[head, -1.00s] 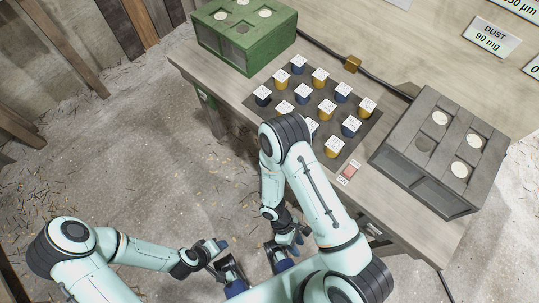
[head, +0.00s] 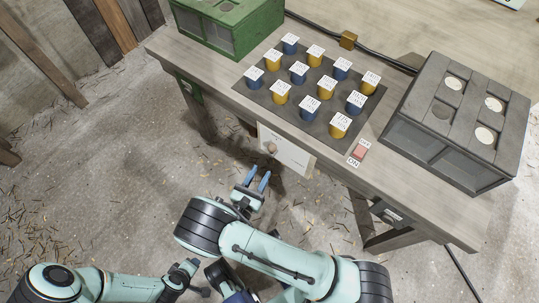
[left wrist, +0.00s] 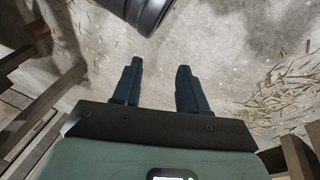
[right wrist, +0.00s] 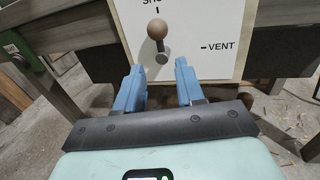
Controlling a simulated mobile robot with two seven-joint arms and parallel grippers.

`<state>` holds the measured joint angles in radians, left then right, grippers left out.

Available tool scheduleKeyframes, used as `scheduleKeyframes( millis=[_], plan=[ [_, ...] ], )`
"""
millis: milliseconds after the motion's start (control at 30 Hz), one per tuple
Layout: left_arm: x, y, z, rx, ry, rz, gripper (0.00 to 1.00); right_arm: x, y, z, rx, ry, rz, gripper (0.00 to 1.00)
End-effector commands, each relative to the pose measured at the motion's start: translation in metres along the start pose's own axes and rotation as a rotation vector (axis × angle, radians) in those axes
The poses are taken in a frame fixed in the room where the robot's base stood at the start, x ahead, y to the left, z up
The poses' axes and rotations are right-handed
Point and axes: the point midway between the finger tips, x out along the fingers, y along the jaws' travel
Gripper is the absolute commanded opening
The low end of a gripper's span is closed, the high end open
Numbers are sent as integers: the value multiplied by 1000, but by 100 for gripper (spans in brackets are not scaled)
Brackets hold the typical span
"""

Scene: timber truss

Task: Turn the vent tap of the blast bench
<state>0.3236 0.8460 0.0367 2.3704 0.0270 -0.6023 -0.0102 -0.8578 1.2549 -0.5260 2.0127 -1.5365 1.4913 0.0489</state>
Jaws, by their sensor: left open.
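The vent tap (head: 270,147) is a lever with a brown round knob on a white panel (head: 294,158) at the bench's front edge. In the right wrist view the knob (right wrist: 157,29) lies below a partly cut-off label beginning "SH" and its mark. The "VENT" label (right wrist: 221,47) is to its right. My right gripper (head: 257,181) is open and empty, facing the panel. Its blue fingers (right wrist: 158,75) are below the knob, apart from it.
The bench top (head: 210,58) holds a dark mat with several blue and yellow labelled cups (head: 309,107), a green box (head: 240,38), a grey box (head: 425,140) and a red switch (head: 360,151). Timber stands at the left.

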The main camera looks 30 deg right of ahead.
Motion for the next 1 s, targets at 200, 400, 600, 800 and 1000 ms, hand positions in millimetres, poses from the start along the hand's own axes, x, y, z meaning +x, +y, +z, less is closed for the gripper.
scheduleKeyframes(
  millis=[200,400,600,800,1000],
  plan=[
    [11,-9,6,-8,-20,-14,43,47,-1,-2,0,1,-5,38],
    [16,-16,16,-15,-49,-27,43,74,-1,-2,1,3,-3,38],
    [17,-18,19,-17,-59,-32,43,83,-1,-1,-1,2,-2,38],
    [17,-18,20,-18,-60,-32,43,83,-1,-1,-1,2,-2,38],
    [17,-18,20,-17,-60,-31,43,83,-1,-1,0,2,-1,0]
  ],
)
